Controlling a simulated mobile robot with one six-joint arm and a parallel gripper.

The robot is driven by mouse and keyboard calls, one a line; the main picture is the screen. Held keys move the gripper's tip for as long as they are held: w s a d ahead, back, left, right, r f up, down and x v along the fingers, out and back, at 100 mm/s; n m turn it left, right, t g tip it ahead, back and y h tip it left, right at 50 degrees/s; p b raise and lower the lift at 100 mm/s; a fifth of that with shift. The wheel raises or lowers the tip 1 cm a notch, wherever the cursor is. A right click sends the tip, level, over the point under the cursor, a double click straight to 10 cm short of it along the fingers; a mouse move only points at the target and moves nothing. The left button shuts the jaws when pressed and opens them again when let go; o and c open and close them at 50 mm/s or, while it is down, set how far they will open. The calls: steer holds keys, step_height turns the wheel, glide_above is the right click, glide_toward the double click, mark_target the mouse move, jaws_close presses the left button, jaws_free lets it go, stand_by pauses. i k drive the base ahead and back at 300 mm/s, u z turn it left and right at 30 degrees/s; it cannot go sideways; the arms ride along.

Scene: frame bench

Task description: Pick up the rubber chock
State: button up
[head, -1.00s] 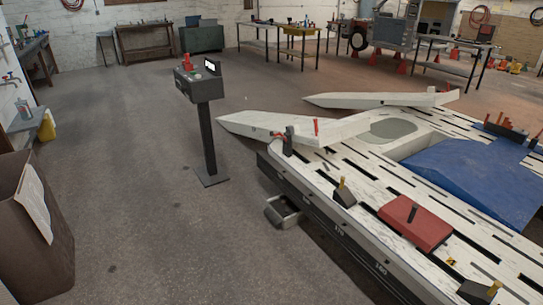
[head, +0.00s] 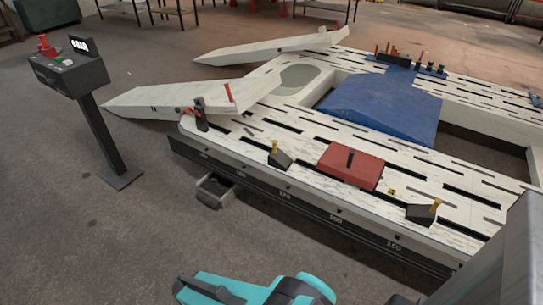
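Two dark wedge-shaped blocks with yellow upright pieces lie on the white slotted frame bench (head: 300,118) in the head view. One dark wedge (head: 281,160) is near the bench's front edge, left of a red block. The other dark wedge (head: 421,214) is further right on the same edge. Either could be the rubber chock; I cannot tell which from this view. Teal and dark parts of my arm show at the bottom, well in front of the bench. My gripper's fingers are not in view.
A red block (head: 350,167) with a black post lies between the wedges. A blue sloped cover (head: 385,105) is behind. A control pedestal (head: 107,130) stands left. A metal step (head: 215,190) juts from the bench's side. Floor in front is clear.

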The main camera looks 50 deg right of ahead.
mark_target(277, 158)
steer(key=z, duration=0.25)
steer(key=i, duration=1.15)
steer(key=z, duration=0.2)
